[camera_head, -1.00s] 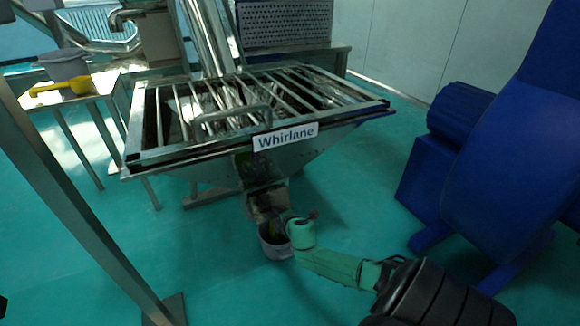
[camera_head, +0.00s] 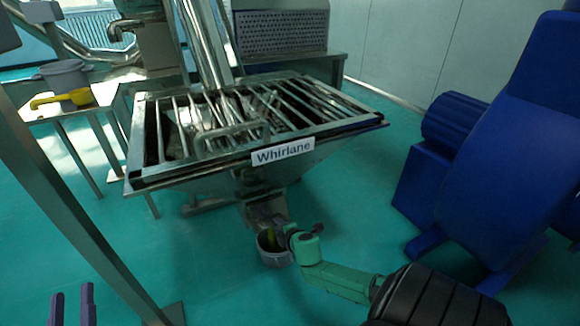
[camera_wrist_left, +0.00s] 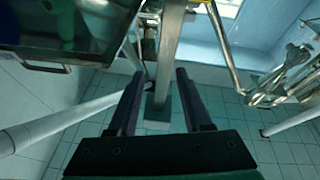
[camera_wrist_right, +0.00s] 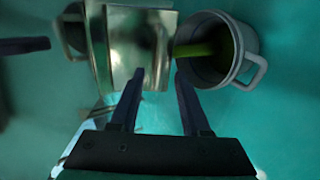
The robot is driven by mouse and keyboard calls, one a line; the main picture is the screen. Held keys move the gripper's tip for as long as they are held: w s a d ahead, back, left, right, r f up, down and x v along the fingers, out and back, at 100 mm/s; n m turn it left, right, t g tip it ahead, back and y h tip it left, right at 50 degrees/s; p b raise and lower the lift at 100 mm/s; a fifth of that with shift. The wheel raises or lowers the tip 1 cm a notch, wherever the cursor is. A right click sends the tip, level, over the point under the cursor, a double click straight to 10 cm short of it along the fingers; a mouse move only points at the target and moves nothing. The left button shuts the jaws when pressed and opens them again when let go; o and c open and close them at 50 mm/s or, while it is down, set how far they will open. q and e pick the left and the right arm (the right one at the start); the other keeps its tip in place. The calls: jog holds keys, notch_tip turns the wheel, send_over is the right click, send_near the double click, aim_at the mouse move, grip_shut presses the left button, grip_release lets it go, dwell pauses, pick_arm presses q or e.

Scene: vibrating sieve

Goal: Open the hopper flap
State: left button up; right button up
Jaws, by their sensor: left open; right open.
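The metal hopper (camera_head: 225,170) with a barred top and a "Whirlane" label stands in the middle of the head view. Its outlet chute (camera_head: 264,212) hangs below the front. In the right wrist view a shiny metal plate (camera_wrist_right: 135,40) of the outlet, which looks like the flap, lies just beyond my right fingertips; I cannot tell whether they touch it. My right gripper (camera_wrist_right: 156,75) is open and empty, its fingers partly hidden in the head view. My left gripper (camera_head: 72,290) is open and empty at the lower left, away from the hopper; its fingers also show in the left wrist view (camera_wrist_left: 157,75).
A grey bucket (camera_head: 275,258) with something yellow-green in it stands under the chute, close to my right gripper. A blue machine (camera_head: 495,170) stands at the right. A side table (camera_head: 65,108) holds a yellow scoop (camera_head: 62,99) and a pot. A metal post (camera_head: 75,210) rises at left.

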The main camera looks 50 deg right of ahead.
pick_arm(q)
jog(key=s+f+g+p, duration=0.2)
jog(key=s+f+g, duration=0.2)
jog(key=f, duration=0.6)
jog(key=s+d+f+g+y+p, duration=0.1)
jog(key=s+f+g, duration=0.3)
jog(key=s+f, duration=0.4)
notch_tip(320, 180, down, 3)
jog(key=shift+s+d+r+n+g+p, duration=0.15)
jog(key=shift+s+d+n+g+p, duration=0.2)
jog(key=shift+p, duration=0.3)
pick_arm(e)
jog(key=v, duration=0.9)
pick_arm(q)
jog(key=shift+w, duration=0.1)
